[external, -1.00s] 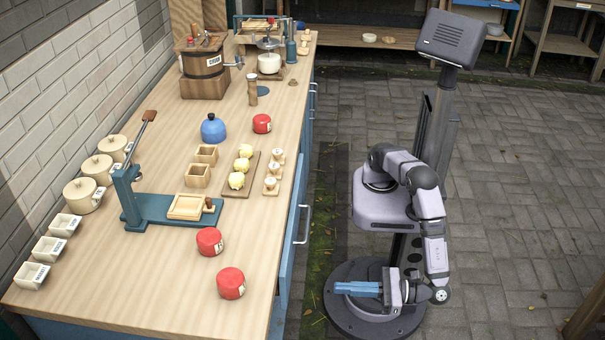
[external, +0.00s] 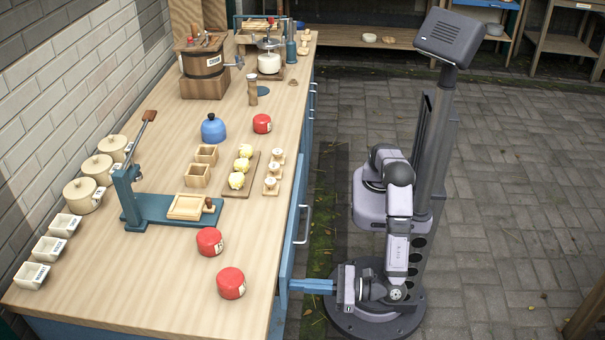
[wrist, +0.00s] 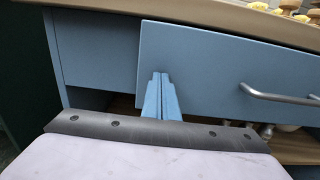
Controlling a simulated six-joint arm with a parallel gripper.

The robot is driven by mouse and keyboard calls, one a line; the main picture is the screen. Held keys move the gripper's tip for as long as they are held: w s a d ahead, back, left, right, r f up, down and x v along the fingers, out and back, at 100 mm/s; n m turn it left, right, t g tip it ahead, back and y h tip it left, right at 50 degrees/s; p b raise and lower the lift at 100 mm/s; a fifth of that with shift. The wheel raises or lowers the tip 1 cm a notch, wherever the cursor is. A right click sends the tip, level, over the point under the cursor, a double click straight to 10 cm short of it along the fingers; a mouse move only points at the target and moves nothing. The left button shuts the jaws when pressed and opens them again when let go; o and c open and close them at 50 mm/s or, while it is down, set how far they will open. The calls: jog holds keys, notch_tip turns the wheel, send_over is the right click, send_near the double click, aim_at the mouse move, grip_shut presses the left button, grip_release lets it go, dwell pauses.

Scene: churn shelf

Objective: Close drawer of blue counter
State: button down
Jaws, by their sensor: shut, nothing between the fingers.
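The blue counter (external: 280,300) runs along the left under a wooden top. Its drawer (external: 289,262) has a blue front that stands out a little from the counter, with a metal handle (external: 304,226). In the wrist view the drawer front (wrist: 205,75) fills the right side, with its handle (wrist: 282,97) at the right edge. My gripper (external: 293,284) is shut and empty, its blue fingers pointing left at the drawer's near end. In the wrist view the fingertips (wrist: 160,77) overlap the front's left part; I cannot tell whether they touch it.
The countertop (external: 150,270) holds red jars (external: 231,283), a blue press (external: 160,208), white bins and lidded pots. An open space (wrist: 90,98) with a lower shelf shows under the drawer.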

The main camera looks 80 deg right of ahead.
aim_at(285, 284)
jog(key=w, duration=0.4)
jog(key=shift+w+r, duration=0.15)
jog(key=shift+w, duration=0.1)
jog(key=shift+s, duration=0.1)
dwell(0.3)
jog(key=s, duration=1.4)
jog(key=shift+s+p, duration=0.2)
jog(key=shift+p, duration=0.2)
